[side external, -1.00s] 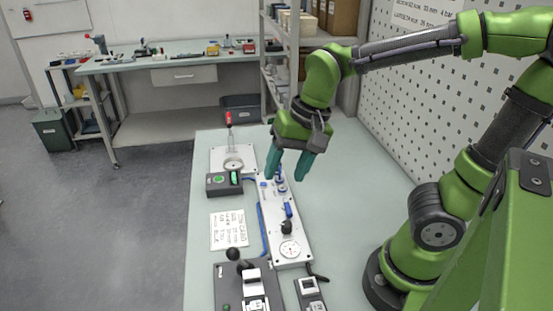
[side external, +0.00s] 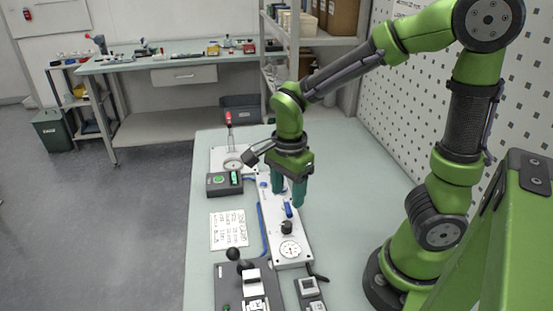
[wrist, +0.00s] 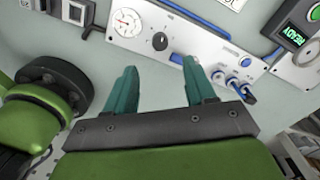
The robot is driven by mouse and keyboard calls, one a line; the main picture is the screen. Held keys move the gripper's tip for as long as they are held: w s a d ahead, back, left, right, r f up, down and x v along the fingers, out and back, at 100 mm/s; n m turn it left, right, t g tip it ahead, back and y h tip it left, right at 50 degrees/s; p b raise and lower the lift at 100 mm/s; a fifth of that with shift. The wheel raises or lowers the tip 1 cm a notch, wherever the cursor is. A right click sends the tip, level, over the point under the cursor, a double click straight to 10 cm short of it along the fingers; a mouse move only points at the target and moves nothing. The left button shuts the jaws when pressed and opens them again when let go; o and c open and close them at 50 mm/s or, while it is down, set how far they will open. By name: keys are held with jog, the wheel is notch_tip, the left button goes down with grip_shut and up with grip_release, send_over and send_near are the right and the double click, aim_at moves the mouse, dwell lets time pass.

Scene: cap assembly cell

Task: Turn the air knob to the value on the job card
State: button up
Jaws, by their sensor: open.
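A white air panel (side external: 272,212) lies on the pale green bench. It carries a black knob (side external: 287,227) and a round white dial gauge (side external: 290,249) nearest the camera. In the wrist view the knob (wrist: 160,41) and gauge (wrist: 126,22) show beyond the fingertips. My gripper (side external: 288,197), with teal fingers, points down over the panel's middle, behind the knob in the side view. It is open and empty, apart from the knob. The job card (side external: 229,230) lies left of the panel; its writing is too small to read surely.
A blue handle (side external: 288,209) and blue fittings sit on the panel, close to my fingers. A dark box with a green display (side external: 225,184) stands left. A lever fixture (side external: 250,285) stands at the front.

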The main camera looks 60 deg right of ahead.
aim_at(287, 224)
notch_tip(287, 224, down, 9)
jog(key=shift+f, duration=0.2)
jog(key=shift+c, duration=0.5)
grip_shut()
